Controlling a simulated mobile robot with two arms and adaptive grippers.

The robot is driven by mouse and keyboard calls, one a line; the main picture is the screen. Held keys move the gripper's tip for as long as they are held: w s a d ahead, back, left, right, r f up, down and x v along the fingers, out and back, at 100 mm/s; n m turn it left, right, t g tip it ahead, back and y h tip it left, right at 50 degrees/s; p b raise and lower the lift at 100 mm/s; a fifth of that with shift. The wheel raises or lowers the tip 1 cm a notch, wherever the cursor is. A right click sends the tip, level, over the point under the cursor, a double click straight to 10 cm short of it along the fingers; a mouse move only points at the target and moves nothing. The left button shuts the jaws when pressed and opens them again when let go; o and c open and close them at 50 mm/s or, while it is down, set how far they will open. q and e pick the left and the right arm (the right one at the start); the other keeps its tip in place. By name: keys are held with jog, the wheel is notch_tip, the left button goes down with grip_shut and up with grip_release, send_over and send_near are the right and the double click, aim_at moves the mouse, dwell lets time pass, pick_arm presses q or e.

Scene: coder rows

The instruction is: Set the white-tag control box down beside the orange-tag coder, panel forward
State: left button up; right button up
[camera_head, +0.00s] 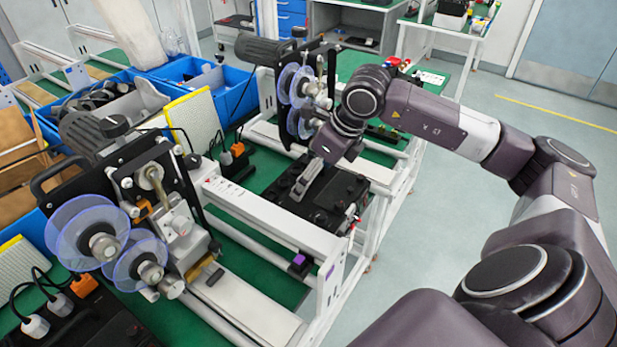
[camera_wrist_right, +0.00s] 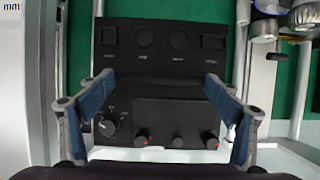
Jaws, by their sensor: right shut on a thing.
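The control box (camera_head: 338,199) is a flat black box low over the green bench between the two coders' white rails. In the right wrist view its panel (camera_wrist_right: 160,68) shows knobs, square and round parts and red marks. My right gripper (camera_head: 303,184) is shut on the box, with a finger at each side. I cannot make out a white tag, or whether the box touches the bench. One coder (camera_head: 160,225) with clear blue-tinted reels stands at the near left; another (camera_head: 300,95) stands farther back. I cannot tell which has the orange tag. My left gripper is not in view.
Purple tags (camera_head: 330,271) sit at the near frame's right end. Black boxes with orange plugs (camera_head: 237,150) stand by the coders. Blue bins (camera_head: 222,90) line the back left. White rails (camera_head: 280,222) run close in front of the box. Open floor lies to the right.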

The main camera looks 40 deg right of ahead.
jog(key=w+a+f+p, duration=0.1)
jog(key=w+a+p, duration=0.1)
jog(key=w, duration=0.5)
jog(key=w+a+f+p, duration=0.2)
jog(key=w+p, duration=0.3)
jog(key=w, duration=0.3)
jog(key=shift+a+p, duration=0.3)
jog(key=shift+a, duration=0.35)
jog(key=o, duration=1.6)
jog(key=shift+s+f, duration=0.2)
jog(key=shift+f, duration=0.1)
jog(key=o, duration=0.5)
jog(key=shift+r, duration=0.1)
